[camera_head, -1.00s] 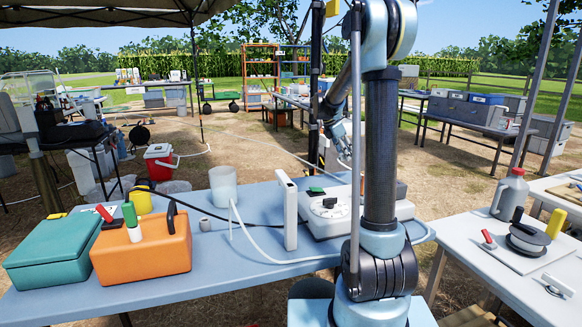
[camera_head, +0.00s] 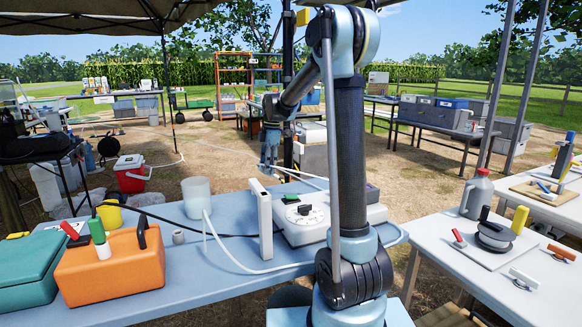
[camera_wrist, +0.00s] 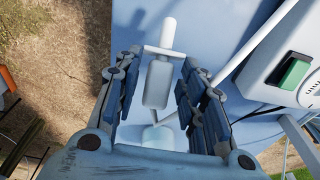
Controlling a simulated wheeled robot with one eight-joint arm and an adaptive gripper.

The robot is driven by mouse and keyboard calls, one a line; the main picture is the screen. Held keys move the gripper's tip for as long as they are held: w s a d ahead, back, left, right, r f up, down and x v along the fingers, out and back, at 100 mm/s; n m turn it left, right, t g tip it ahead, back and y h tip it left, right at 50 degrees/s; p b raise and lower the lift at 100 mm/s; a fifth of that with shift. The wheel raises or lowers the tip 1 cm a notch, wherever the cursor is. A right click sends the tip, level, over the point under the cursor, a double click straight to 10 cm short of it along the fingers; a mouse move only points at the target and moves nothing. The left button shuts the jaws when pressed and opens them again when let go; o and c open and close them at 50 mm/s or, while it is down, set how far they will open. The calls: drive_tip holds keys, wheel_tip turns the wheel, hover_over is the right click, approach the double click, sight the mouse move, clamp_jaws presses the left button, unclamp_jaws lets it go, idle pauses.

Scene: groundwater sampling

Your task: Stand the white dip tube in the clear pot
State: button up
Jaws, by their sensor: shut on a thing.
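The clear pot (camera_head: 196,192) is a pale, see-through cylinder standing upright near the far left edge of the blue table. My gripper (camera_head: 268,160) is raised at the table's far side, right of the pot and apart from it. In the wrist view, my gripper (camera_wrist: 160,68) has a finger on either side of a white piece, which I take for the white dip tube (camera_wrist: 157,83).
A tall white block (camera_head: 264,222) stands beside a white device (camera_head: 303,215) with a green switch. A white hose (camera_head: 240,264) curves along the table. An orange case (camera_head: 112,270) and a teal case (camera_head: 22,278) occupy the left end.

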drive_tip(key=s+a+r+g+y, duration=0.1)
drive_tip(key=s+a+r+y, duration=0.4)
drive_tip(key=a, duration=0.6)
drive_tip(key=s+a+r+g+y, duration=0.2)
drive_tip(key=s+a+r+y, duration=0.3)
drive_tip(key=s+a+r, duration=0.3)
drive_tip(key=shift+s+a+r, duration=0.2)
drive_tip(key=shift+a+r, duration=0.7)
drive_tip(key=shift+a, duration=1.4)
wheel_tip(320, 180, down, 6)
drive_tip(key=shift+f, duration=0.15)
drive_tip(key=shift+f, duration=2.8)
drive_tip(key=shift+f, duration=0.45)
